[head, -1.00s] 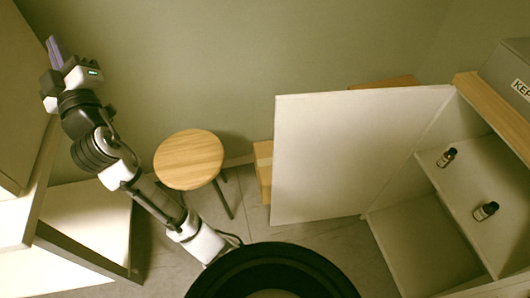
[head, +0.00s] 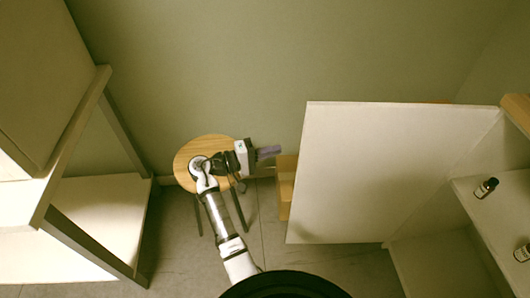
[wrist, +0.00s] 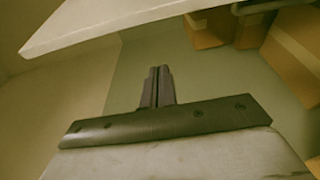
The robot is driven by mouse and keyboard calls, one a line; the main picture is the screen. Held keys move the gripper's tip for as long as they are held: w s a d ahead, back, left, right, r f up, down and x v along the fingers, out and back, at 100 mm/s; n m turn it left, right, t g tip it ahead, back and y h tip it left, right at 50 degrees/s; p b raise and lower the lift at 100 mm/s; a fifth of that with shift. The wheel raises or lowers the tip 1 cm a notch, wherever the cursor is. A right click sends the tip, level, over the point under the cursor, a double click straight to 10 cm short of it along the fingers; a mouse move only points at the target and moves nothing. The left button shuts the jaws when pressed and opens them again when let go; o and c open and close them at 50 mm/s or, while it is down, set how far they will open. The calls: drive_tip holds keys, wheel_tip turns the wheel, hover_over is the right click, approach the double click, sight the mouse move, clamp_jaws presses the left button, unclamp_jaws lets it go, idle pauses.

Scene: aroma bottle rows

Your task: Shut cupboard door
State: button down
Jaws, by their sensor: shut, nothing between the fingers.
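The cupboard door (head: 365,170) is a white panel standing wide open from the cupboard at the right in the head view. In the wrist view, a white panel edge (wrist: 110,28) crosses the top left; it may be the door. My gripper (head: 279,151) is to the left of the door, apart from its free edge, and points right towards it. In the wrist view its two fingers (wrist: 157,86) are together with nothing between them. The door hides part of the cupboard's inside.
A round wooden stool (head: 195,150) stands beneath my arm. A cardboard box (head: 285,187) is on the floor behind the door's free edge. A shelving unit (head: 85,215) fills the left side. Grey floor (head: 340,265) is open in front of the door.

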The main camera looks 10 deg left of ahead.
drive_tip(key=d+p, duration=0.1)
drive_tip(key=d, duration=0.1)
drive_tip(key=s+d+p, duration=0.1)
drive_tip(key=d, duration=0.2)
drive_tip(key=shift+d, duration=0.3)
drive_tip(key=shift+s, duration=0.1)
